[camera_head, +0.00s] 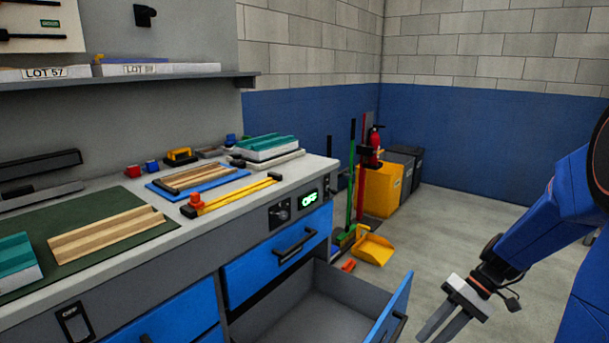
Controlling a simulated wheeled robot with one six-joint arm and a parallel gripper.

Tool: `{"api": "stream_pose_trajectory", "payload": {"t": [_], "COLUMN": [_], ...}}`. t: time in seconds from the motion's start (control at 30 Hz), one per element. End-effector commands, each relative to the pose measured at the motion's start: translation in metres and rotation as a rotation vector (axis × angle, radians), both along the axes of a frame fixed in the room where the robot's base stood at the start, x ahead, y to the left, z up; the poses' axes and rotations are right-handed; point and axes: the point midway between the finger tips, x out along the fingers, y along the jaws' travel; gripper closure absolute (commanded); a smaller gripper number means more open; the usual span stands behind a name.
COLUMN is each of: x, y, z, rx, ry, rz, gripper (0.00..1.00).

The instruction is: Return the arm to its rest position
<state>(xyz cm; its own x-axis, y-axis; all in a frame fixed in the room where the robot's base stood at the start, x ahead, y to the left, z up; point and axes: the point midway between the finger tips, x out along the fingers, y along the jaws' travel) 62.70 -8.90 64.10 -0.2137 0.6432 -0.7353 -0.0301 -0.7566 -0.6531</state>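My blue arm (541,216) reaches in from the right edge, bent down and to the left. My gripper (436,335) hangs at the lower right, above the grey floor and right of the open drawer. The fingertips are close to the bottom edge of the picture. The gripper appears clear of the bench.
A workbench (215,212) with wood strips, clamps and panels fills the left. Its lower drawer (398,308) stands open near my gripper. A yellow bin (379,190), dustpan (374,249) and brooms stand behind. The floor (440,220) between is mostly clear.

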Motion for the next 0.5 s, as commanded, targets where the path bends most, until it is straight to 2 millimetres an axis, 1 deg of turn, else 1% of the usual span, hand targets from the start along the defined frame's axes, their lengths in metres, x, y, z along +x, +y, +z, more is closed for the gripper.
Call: {"api": "stream_pose_trajectory", "payload": {"t": [0.03, 0.2, 0.5], "x": [-0.007, -0.025, -0.058], "y": [0.004, 0.013, 0.022], "z": [0.007, 0.024, 0.051], "rx": [-0.037, -0.157, -0.352], "ry": [-0.012, -0.047, -0.142], "rz": [0.010, 0.018, 0.007], "gripper": [0.69, 0.69, 0.69]}}
